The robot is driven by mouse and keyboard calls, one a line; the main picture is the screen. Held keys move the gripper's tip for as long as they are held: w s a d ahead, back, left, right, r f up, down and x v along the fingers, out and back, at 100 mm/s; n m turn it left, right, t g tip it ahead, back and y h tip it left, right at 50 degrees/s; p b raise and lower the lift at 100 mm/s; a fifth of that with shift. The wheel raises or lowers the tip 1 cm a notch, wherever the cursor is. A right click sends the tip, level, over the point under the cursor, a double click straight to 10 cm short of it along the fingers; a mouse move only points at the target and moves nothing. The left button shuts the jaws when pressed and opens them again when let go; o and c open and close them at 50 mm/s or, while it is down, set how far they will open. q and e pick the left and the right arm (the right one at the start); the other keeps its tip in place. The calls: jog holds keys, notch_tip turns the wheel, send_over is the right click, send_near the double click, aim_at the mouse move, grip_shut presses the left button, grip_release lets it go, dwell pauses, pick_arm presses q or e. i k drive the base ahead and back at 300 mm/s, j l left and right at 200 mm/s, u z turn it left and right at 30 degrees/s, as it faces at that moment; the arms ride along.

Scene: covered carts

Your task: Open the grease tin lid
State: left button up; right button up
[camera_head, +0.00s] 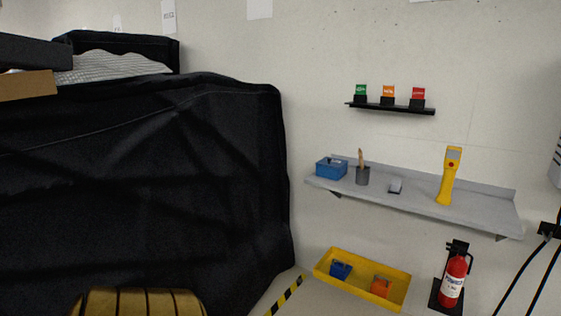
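I cannot make out a grease tin or its lid for certain. On the grey wall shelf (430,206) stand a blue box (331,169) with something small on top, a dark grey cup (362,176) with a brown stick-like thing in it, and a small grey-white item (395,185) too small to identify. A yellow hand-held device (449,176) stands upright further right on the shelf. Neither of my grippers is in view.
A large black-covered cart (140,180) fills the left. A black wall ledge (395,108) holds green, orange and red items. A yellow tray (365,287) with blue and orange things lies below the shelf. A red extinguisher (453,281) is at lower right. A gold ribbed object (140,303) shows at the bottom.

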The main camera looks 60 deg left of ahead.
aim_at(333, 162)
jog(key=u, duration=1.7)
jog(key=i, duration=0.3)
